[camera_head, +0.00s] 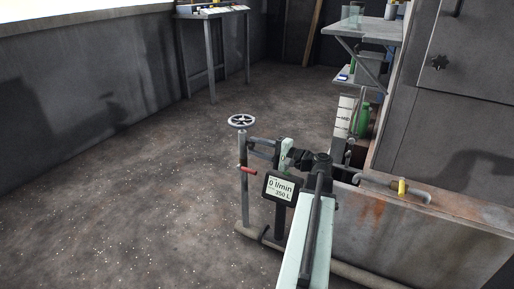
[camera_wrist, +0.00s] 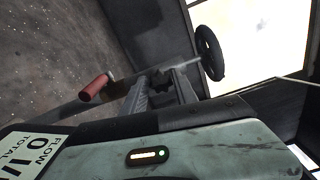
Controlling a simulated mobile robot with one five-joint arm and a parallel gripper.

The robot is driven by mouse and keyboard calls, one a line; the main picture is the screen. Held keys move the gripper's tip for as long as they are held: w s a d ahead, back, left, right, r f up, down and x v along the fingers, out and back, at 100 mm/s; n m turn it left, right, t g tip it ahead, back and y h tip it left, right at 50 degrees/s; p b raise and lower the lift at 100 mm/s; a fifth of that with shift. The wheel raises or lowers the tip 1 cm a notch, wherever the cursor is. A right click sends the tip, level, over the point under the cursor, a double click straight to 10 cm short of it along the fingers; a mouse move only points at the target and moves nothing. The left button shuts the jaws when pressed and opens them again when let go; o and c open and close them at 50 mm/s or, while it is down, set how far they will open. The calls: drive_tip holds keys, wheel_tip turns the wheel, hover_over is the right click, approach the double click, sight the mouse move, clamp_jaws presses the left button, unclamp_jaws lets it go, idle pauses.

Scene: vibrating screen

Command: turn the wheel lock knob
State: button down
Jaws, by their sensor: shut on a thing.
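A small dark lobed knob (camera_wrist: 161,77) sits between the fingertips of my gripper (camera_wrist: 162,80) in the wrist view. The jaws are shut on it, and the fingers hide part of it. It is on the metal post (camera_head: 244,190) below the handwheel (camera_head: 241,121), which has a dark rim and spokes. The handwheel also shows in the wrist view (camera_wrist: 210,52), beyond the right finger. In the head view my gripper (camera_head: 262,148) reaches left to the post, and the knob cannot be made out there.
A red handle (camera_head: 247,170) sticks out from the post below my gripper; it also shows in the wrist view (camera_wrist: 95,87). A flow display (camera_head: 282,188) stands close to my arm. A rusty tank (camera_head: 420,232) with pipes is at the right. Open floor lies left.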

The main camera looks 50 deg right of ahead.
drive_tip(key=n, duration=0.6)
drive_tip(key=shift+d, duration=0.15)
drive_tip(key=n, duration=0.6)
drive_tip(key=shift+w+f, duration=0.1)
drive_tip(key=shift+n, duration=0.3)
drive_tip(key=c, duration=1)
unclamp_jaws()
drive_tip(key=v, duration=0.8)
drive_tip(key=shift+w, duration=0.1)
